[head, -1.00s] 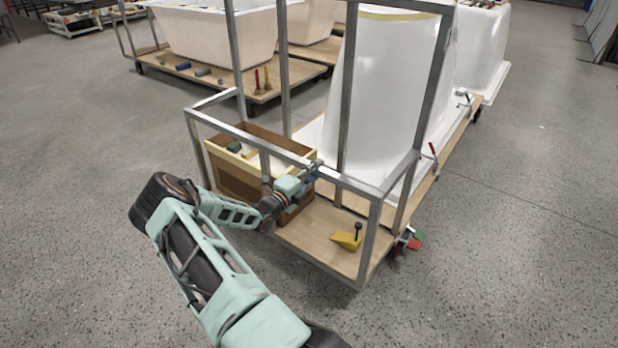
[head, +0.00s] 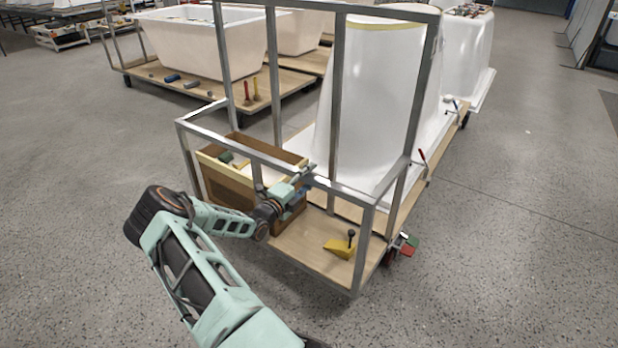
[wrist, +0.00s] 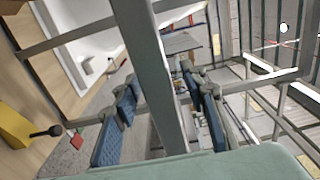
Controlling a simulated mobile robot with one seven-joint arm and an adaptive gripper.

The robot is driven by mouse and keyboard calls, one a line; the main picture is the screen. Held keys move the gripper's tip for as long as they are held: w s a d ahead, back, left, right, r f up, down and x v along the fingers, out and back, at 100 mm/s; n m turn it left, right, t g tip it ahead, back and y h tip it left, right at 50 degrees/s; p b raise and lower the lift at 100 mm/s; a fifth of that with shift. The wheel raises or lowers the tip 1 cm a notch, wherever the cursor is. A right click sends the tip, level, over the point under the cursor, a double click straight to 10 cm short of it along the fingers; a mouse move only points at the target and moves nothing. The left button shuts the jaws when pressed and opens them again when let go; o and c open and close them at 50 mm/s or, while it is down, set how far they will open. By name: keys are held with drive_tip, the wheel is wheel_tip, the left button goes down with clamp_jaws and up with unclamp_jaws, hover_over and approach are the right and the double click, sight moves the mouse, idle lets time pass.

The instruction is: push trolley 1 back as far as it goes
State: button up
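The nearest trolley has a grey metal frame (head: 335,185) and a wooden deck (head: 295,250); no number is legible on it, so I cannot tell whether it is trolley 1. It carries an upright white tub shell (head: 370,110). My gripper (head: 303,180) is at the frame's front rail, near its middle. In the wrist view, the blue-padded fingers (wrist: 168,108) lie on either side of a grey bar (wrist: 150,50). A gap shows between the left finger and the bar, so the gripper looks open around it, not clamped.
A wooden box (head: 230,190) and a yellow wedge (head: 340,248) with a black knob are on the deck. Another tub trolley (head: 270,92) stands behind left. Floor on the right (head: 530,190) is clear.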

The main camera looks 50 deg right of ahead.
drive_tip(key=s+a, duration=0.1)
drive_tip(key=a, duration=1.1)
